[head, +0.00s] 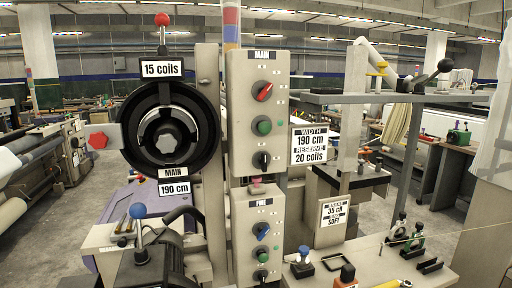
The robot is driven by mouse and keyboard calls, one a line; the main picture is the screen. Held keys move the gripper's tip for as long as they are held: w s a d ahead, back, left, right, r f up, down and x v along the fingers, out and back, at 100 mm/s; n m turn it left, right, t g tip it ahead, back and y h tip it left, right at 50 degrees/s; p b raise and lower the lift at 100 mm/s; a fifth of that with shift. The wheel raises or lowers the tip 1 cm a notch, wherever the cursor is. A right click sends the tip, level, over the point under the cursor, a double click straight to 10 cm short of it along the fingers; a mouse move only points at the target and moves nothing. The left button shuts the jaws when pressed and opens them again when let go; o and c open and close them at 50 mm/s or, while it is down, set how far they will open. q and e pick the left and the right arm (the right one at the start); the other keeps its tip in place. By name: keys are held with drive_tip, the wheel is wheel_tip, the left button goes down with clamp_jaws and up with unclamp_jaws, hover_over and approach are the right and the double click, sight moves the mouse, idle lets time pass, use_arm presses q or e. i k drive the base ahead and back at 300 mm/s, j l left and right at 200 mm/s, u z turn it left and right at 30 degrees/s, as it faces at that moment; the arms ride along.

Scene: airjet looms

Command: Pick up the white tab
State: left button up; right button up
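I cannot tell for certain which thing is the white tab. White printed plates show in the head view: one reading "15 coils" (162,68) above a black round housing (131,128), and one reading "190 cm" (174,189) below it. A larger white plate about width and reserve (309,146) is right of the grey control panel (257,110). Another white plate reading "35 cN soft" (334,211) is lower right. Neither of my grippers can be made out in the view.
A lower panel (257,240) carries blue and green knobs.

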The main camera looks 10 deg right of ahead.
sight(443, 85)
drive_tip(key=z, duration=1.45)
drive_tip(key=i+l, duration=0.2)
drive_tip(key=l, duration=0.15)
drive_tip(key=i+l, duration=0.2)
drive_tip(key=l, duration=0.15)
drive_tip(key=i+l, duration=0.2)
drive_tip(key=l, duration=0.2)
